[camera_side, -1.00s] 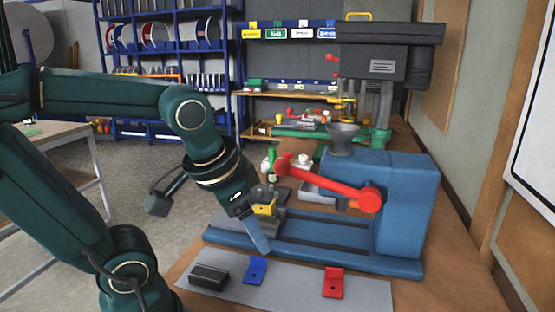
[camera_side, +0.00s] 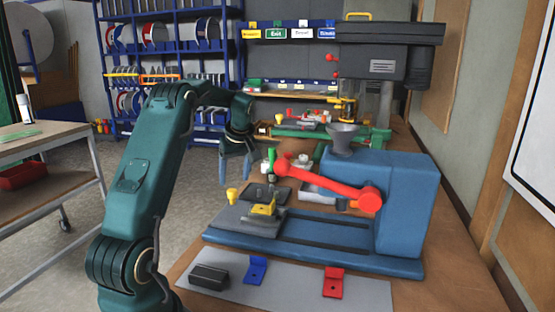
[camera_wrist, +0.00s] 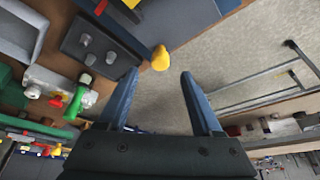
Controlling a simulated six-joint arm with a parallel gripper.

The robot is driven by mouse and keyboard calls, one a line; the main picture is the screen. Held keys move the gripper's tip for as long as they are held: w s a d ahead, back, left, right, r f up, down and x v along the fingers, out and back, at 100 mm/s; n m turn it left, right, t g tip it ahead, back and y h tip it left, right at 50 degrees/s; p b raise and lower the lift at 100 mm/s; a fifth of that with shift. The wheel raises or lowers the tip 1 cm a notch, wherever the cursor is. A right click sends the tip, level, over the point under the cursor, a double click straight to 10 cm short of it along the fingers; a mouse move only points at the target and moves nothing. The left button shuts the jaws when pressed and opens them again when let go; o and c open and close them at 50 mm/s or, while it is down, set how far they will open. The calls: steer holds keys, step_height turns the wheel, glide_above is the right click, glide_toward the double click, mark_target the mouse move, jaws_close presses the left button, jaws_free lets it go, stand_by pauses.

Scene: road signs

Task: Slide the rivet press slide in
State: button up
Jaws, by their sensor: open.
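The blue rivet press (camera_side: 405,200) stands on the bench with its red lever (camera_side: 330,184) slanting across. A yellow knob (camera_side: 232,196) stands at the slide's left end. My gripper (camera_side: 236,172) is open and empty, beyond and above the knob in the side view.
A dark block (camera_side: 209,277), a blue bracket (camera_side: 256,270) and a red bracket (camera_side: 333,282) lie on a grey mat (camera_side: 300,292) in front. A green-handled tool (camera_wrist: 76,102) and other small parts lie behind the press.

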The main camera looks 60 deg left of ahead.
mark_target(232, 191)
steer(key=shift+a+f, duration=0.3)
steer(key=shift+x, duration=2.35)
jaws_close()
